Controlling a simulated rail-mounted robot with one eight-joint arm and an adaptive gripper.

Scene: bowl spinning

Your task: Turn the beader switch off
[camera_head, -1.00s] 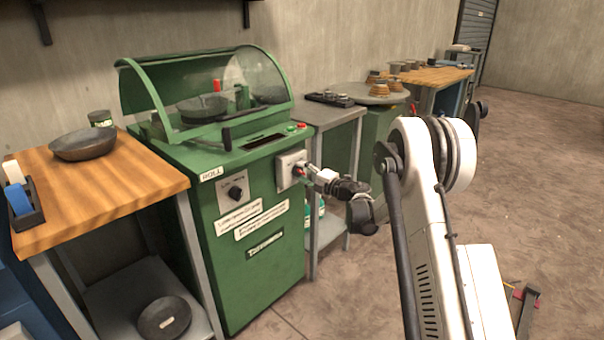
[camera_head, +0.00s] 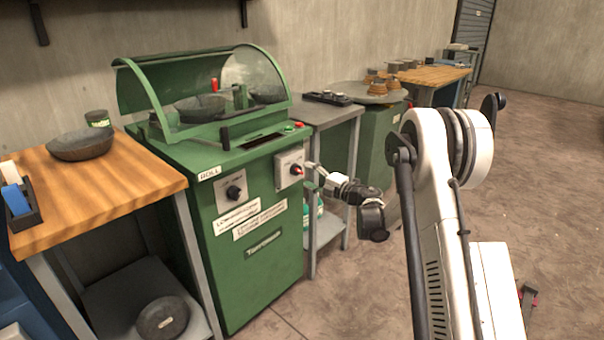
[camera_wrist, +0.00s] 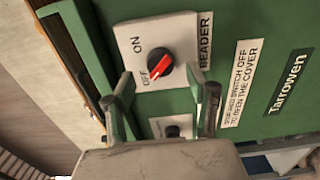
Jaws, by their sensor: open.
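The BEADER switch (camera_head: 296,170) is a black knob with a red bar on a white plate, on the right front of the green machine (camera_head: 262,270). In the wrist view the switch (camera_wrist: 160,66) lies between and beyond my fingertips, and the red bar slants with its lower-left end beside the OFF lettering. ON is lettered farther up the plate (camera_wrist: 181,32). My gripper (camera_head: 311,171) is open and empty, just right of the plate in the head view. In the wrist view my gripper (camera_wrist: 168,88) has both fingers spread, apart from the knob.
A second knob (camera_head: 234,192) sits on the left plate. The machine's clear cover (camera_head: 145,88) arches over its bowls. A wooden table (camera_head: 110,190) stands left, a grey table (camera_head: 335,115) right. The floor at right is mostly open.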

